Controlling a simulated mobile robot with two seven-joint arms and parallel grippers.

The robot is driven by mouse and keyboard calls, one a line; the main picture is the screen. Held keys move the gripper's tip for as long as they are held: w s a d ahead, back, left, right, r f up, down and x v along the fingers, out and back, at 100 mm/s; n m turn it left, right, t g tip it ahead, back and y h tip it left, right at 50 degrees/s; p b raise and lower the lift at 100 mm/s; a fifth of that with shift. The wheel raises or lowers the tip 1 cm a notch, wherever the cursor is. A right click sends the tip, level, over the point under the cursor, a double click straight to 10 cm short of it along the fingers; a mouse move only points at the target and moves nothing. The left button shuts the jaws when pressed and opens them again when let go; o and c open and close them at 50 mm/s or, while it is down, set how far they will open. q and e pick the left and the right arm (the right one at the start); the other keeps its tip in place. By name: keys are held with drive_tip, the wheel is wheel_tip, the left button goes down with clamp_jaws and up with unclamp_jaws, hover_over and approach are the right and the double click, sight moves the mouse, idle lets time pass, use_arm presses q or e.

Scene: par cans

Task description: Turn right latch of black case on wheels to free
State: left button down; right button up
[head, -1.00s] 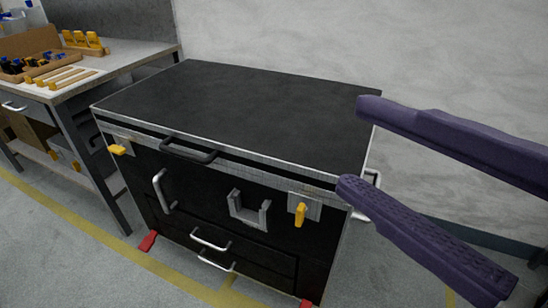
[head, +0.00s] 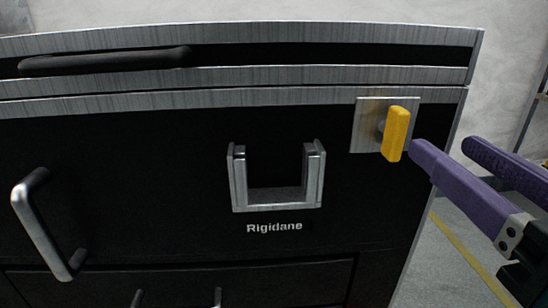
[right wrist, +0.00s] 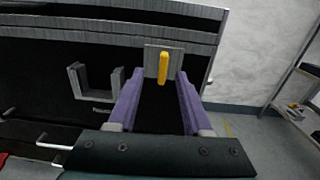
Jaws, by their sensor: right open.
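The black case (head: 150,140) fills most of the head view, with metal edging and the word Rigidane on its front. Its right latch has a yellow handle (head: 396,134) on a square metal plate (head: 367,125), standing nearly upright. My right gripper (head: 442,148) is open and empty, just right of the handle in the head view; one fingertip appears close to the handle's lower end. In the right wrist view the yellow handle (right wrist: 163,68) shows ahead, between the two open purple fingers (right wrist: 157,76). Contact cannot be told. My left gripper is not in view.
A U-shaped metal bracket (head: 276,183) sticks out left of the latch. A black bar handle (head: 105,60) is on the lid and a silver handle (head: 47,225) at the left. Floor to the case's right is clear; a shelf (right wrist: 300,95) stands farther right.

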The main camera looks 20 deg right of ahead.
sight(404, 124)
drive_tip(key=p+x, duration=0.1)
drive_tip(key=x, duration=0.2)
drive_tip(key=p+x, duration=0.1)
drive_tip(key=x, duration=0.1)
drive_tip(key=f+p+x, duration=0.1)
drive_tip(key=x, duration=0.2)
drive_tip(key=shift+w+d, duration=0.3)
drive_tip(key=shift+d, duration=0.15)
drive_tip(key=shift+w+d, duration=0.15)
drive_tip(key=shift+w, duration=0.35)
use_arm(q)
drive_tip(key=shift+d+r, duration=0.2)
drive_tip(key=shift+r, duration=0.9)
use_arm(e)
drive_tip(key=shift+c, duration=1.4)
clamp_jaws()
